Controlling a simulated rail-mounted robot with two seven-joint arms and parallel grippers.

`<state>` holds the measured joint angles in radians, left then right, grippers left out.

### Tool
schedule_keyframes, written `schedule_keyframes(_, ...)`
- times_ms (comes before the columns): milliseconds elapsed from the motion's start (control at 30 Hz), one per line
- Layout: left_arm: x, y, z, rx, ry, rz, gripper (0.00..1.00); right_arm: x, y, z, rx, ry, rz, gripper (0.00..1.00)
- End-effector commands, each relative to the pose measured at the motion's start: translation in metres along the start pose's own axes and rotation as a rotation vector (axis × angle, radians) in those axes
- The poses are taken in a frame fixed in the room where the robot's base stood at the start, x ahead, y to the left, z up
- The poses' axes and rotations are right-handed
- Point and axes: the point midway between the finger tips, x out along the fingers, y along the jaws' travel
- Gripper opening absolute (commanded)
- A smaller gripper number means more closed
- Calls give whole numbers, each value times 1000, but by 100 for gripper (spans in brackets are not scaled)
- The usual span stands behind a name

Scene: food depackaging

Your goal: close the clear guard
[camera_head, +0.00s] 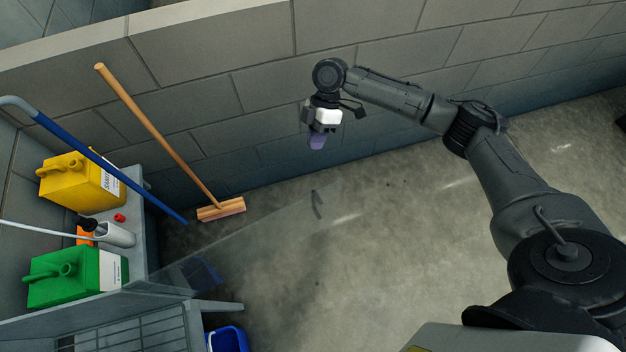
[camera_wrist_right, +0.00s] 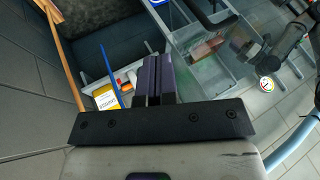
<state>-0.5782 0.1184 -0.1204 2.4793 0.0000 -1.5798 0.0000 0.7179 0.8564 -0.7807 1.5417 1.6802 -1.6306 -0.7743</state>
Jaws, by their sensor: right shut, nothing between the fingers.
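The clear guard (camera_head: 262,226) shows in the head view as a faint see-through panel. It reaches out from the grey bench at the left over the floor, with a dark handle (camera_head: 317,204) near its far right end. It seems swung outward, but its exact angle is hard to tell. My right gripper (camera_head: 317,140) is above the handle in the picture, apart from it and near the wall. Its purple fingers (camera_wrist_right: 158,80) are pressed together and empty in the wrist view. My left gripper is out of view.
A yellow jug (camera_head: 75,180) and a green jug (camera_head: 75,275) stand on the bench at the left. A wooden broom (camera_head: 160,135) leans on the block wall. A blue bin (camera_head: 227,340) sits at the bottom. The middle floor is clear.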

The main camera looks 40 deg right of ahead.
Motion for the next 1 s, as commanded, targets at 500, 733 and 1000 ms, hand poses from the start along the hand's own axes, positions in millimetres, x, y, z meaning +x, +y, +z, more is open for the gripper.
schedule_keyframes(500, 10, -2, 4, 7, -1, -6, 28, 73, 1, 2, -1, 12, -12, 0)
schedule_keyframes(733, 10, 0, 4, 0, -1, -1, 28, 101, -9, 2, -1, 11, -9, 0)
schedule_keyframes(1000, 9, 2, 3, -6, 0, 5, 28, 113, -30, 2, 0, 12, -9, 0)
